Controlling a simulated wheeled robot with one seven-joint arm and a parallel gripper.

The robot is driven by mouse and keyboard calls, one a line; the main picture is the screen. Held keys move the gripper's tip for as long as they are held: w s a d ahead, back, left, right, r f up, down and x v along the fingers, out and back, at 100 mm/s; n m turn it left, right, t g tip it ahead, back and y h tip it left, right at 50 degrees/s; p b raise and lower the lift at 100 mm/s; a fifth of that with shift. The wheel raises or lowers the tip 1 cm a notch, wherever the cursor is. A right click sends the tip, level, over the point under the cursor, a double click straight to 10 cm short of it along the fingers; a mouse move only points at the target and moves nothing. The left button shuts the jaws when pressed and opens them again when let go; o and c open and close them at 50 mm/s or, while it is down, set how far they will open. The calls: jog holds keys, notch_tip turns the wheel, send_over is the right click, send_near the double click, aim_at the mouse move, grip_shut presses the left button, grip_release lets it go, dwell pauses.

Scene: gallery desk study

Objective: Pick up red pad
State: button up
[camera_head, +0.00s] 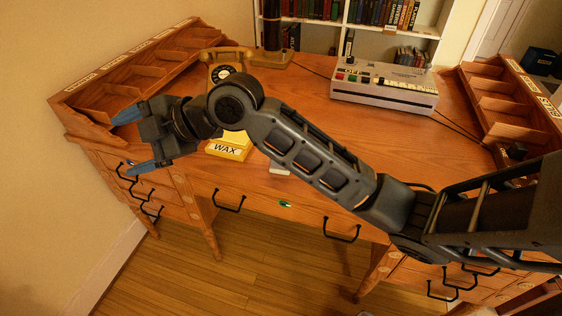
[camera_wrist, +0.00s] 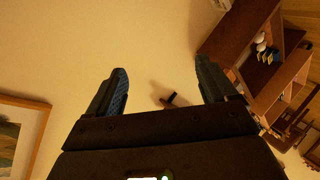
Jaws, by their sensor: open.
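I cannot make out a red pad in either view; my arm hides part of the desk. My gripper (camera_head: 121,147) is open and empty. It is held in front of the left end of the wooden desk (camera_head: 300,100), pointing left. In the wrist view its two blue fingers stand wide apart, with my gripper (camera_wrist: 160,66) facing a plain wall. A yellow box marked WAX (camera_head: 227,151) sits near the desk's front edge, right of my gripper and partly behind my arm. A small pale item (camera_head: 279,168) shows beneath my arm at that edge.
An old telephone (camera_head: 227,68) stands at the back left. A grey machine with coloured buttons (camera_head: 384,87) stands at the back right. Sorting trays line the left (camera_head: 120,85) and right (camera_head: 500,100) sides. In the wrist view, a framed picture (camera_wrist: 20,135) hangs at left.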

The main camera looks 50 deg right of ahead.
jog(key=s+d+f+n+g+h, duration=0.25)
jog(key=s+d+f, duration=0.2)
jog(key=d, duration=0.55)
jog(key=s+d+f+n+g+h, duration=0.1)
jog(key=s+d+f+g+h, duration=0.25)
jog(key=d, duration=0.55)
jog(key=s+d+f+g, duration=0.1)
jog(key=s+d, duration=0.3)
jog(key=d, duration=0.1)
jog(key=s+d+f+g+h+p, duration=0.1)
jog(key=s+d+f+g, duration=0.1)
jog(key=s+d, duration=0.3)
jog(key=s+d+f+g, duration=0.2)
jog(key=s+d, duration=0.3)
jog(key=d, duration=0.1)
jog(key=shift+d+n+h, duration=0.25)
jog(key=shift+d+h, duration=0.05)
notch_tip(320, 180, down, 7)
jog(key=shift+w+a+f+p, duration=0.1)
jog(key=shift+f+p, duration=0.1)
jog(key=shift+p, duration=0.55)
jog(key=shift+c, duration=0.2)
jog(key=c, duration=1)
